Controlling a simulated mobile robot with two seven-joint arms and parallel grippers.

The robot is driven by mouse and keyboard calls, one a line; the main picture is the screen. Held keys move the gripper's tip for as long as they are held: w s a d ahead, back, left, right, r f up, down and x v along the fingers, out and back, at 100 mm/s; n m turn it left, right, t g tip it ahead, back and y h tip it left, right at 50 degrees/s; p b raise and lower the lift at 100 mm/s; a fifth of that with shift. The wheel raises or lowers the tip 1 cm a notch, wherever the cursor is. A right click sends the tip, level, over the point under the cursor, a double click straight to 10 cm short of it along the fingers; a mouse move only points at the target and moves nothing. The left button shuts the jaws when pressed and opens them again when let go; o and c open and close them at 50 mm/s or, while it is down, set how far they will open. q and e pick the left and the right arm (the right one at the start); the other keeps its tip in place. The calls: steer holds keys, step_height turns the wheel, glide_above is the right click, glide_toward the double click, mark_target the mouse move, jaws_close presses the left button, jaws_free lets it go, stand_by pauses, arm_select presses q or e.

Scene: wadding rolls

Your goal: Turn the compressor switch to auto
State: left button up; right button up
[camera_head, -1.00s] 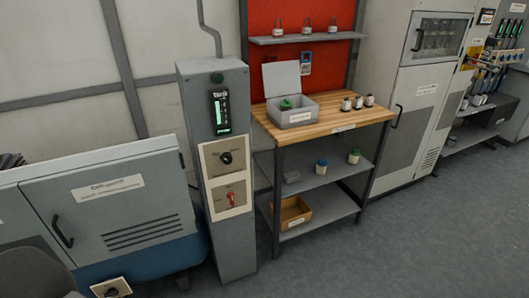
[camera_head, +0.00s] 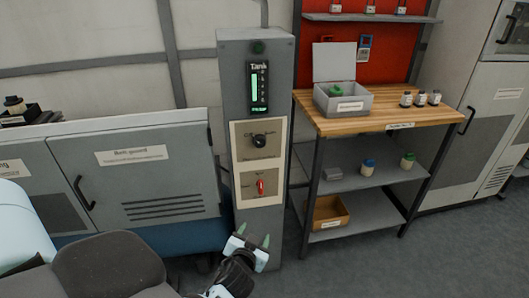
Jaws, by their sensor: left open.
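A grey control column (camera_head: 254,200) stands left of the workbench. It carries an upper cream panel with a black rotary knob (camera_head: 259,141); the panel lettering is too small to read surely. A lower cream panel has a red switch handle (camera_head: 261,187), standing about upright. I cannot tell from the lettering which of the two is the compressor switch. My left gripper (camera_head: 253,236) is open and empty, in front of the column's lower part, below the red handle and apart from both controls. My right gripper is out of view.
A lit tank gauge (camera_head: 258,87) sits above the panels. A grey cabinet (camera_head: 125,172) with a handle adjoins the column on the left. The wooden-topped workbench (camera_head: 385,116) with an open grey box (camera_head: 343,98) is close on the right. Clear floor lies at lower right.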

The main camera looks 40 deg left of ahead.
arm_select(q)
steer(key=w+a+r+n+y+b, duration=0.2)
steer(key=w+a+r+y, duration=0.1)
steer(key=w+r, duration=0.4)
steer(key=w+a+r+n+y+b, duration=0.2)
steer(key=w+a+r+n+y, duration=0.1)
steer(key=w+r, duration=0.4)
step_height(320, 180, up, 2)
steer(key=shift+w+a+n+y, duration=0.3)
steer(key=shift+a+y, duration=0.2)
steer(key=shift+a, duration=0.35)
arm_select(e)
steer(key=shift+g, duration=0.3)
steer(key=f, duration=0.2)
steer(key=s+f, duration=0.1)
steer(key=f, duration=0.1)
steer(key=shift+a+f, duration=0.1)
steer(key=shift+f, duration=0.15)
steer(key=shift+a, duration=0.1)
